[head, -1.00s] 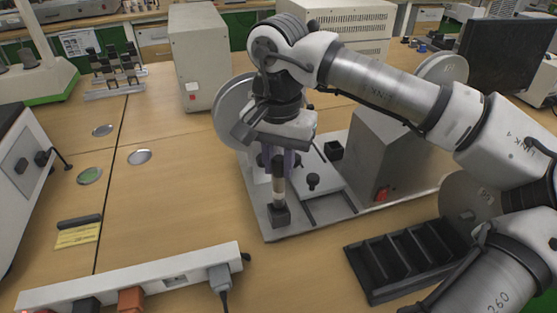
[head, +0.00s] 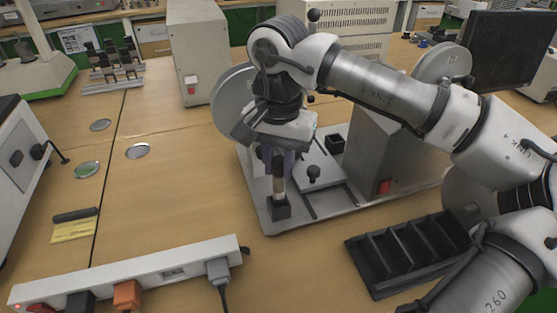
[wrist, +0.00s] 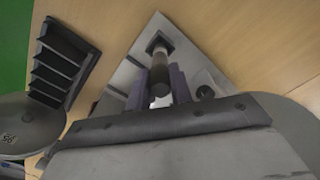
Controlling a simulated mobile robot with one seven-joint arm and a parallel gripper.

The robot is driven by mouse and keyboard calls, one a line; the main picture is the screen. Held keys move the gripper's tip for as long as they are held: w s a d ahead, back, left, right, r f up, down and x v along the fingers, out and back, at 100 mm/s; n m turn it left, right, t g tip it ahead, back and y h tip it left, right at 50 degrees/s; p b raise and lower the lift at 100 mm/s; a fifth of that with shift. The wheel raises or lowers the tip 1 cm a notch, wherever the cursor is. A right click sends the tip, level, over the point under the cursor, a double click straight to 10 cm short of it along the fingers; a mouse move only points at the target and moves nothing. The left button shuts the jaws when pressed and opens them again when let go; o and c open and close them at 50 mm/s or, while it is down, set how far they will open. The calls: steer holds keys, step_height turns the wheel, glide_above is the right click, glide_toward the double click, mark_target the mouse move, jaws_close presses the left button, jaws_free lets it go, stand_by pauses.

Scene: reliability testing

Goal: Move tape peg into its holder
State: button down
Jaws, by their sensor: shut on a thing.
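The tape peg (head: 279,178) is a slim upright cylinder with a dark top and a tan middle. My gripper (head: 284,160) is shut on it, its purplish fingers on either side of the upper part. The black square holder (head: 280,211) sits at the near corner of the metal base plate. The peg's lower end meets the holder; I cannot tell how deep it sits. In the wrist view the peg (wrist: 159,78) stands between the fingers (wrist: 160,90), in line with the holder (wrist: 159,42).
A black slotted rack (head: 375,277) lies at the right front. A power strip (head: 160,268) lies at the front left.

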steer(key=shift+f, duration=0.35)
steer(key=shift+f, duration=0.15)
steer(key=shift+f+b, duration=0.25)
steer(key=shift+b, duration=0.25)
steer(key=c, duration=0.6)
jaws_free()
steer(key=shift+r, duration=0.15)
